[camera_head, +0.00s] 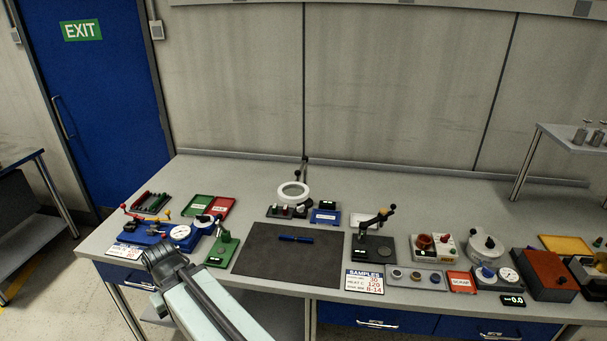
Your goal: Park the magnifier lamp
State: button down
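The magnifier lamp is a white ring head (293,191) at the back middle of the bench. A dark post with black knobs (304,168) rises just behind it. The ring hangs over a dark base strip with small items. How the ring joins the post is too small to tell. My gripper (160,254) is at the front left of the bench, far to the left of and nearer than the lamp. It is dark and seen from behind, so its finger gap is not clear. It does not touch the lamp.
A blue device with a dial (157,233) and a green stand (224,248) are close to my gripper. A black stand (372,248) and several instruments fill the right side.

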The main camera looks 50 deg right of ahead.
aim_at(301, 199)
jog(key=z, duration=0.1)
jog(key=i, duration=0.95)
jog(key=u, duration=0.05)
